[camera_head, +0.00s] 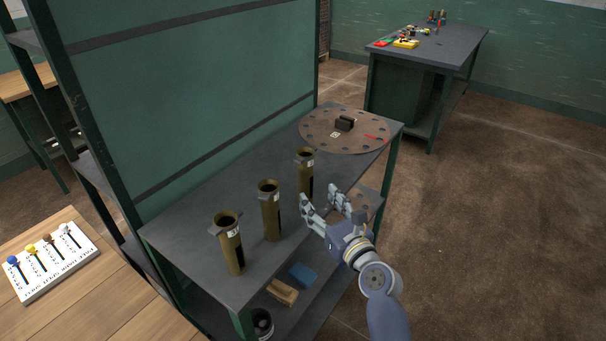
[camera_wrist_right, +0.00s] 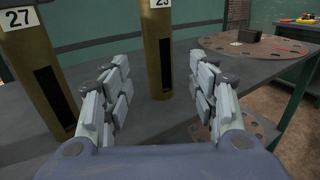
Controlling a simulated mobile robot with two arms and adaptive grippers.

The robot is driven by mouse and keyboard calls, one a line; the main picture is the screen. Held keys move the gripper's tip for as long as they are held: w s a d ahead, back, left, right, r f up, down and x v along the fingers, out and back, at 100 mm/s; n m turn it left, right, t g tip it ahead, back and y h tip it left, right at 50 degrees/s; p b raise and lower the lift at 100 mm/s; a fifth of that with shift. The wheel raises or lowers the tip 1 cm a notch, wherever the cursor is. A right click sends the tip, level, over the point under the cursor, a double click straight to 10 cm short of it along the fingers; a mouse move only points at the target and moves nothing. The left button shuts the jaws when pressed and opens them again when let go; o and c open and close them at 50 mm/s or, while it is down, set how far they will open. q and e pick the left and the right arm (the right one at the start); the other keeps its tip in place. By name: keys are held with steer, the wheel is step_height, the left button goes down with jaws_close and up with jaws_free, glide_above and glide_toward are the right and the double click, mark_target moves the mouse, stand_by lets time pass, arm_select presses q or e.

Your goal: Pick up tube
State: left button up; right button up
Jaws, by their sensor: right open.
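Three olive-brown tubes stand upright in a row on the grey bench: the near tube (camera_head: 230,247), the middle tube (camera_head: 270,212) and the far tube (camera_head: 305,174). My right gripper (camera_head: 327,208) is open and empty, at the bench's right edge, just in front of the far tube. In the right wrist view a tube labelled 23 (camera_wrist_right: 158,50) stands beyond and between the open fingers, not touched. A tube labelled 27 (camera_wrist_right: 38,65) stands to the left there. My left gripper is not in view.
A round brown plate with holes (camera_head: 318,133) lies at the bench's far end, with a small black block (camera_head: 344,123) on it. A lower shelf holds a blue item (camera_head: 302,275) and a wooden block (camera_head: 282,292). A green panel (camera_head: 200,90) stands behind the tubes.

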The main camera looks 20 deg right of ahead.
mark_target(309, 187)
steer(key=shift+w+r, duration=0.2)
steer(key=shift+w, duration=0.35)
steer(key=shift+w+a+f, duration=0.1)
steer(key=shift+w, duration=0.45)
steer(key=shift+w+a+f, duration=0.1)
steer(key=shift+w, duration=0.4)
steer(key=shift+w+a, duration=0.1)
steer(key=shift+w, duration=0.2)
steer(key=w, duration=0.4)
steer(key=shift+a+f, duration=0.1)
steer(key=shift+a, duration=0.2)
steer(key=shift+w, duration=0.1)
steer(key=shift+c, duration=1.1)
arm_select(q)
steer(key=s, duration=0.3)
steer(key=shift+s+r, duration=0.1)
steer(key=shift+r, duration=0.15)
arm_select(e)
jaws_close()
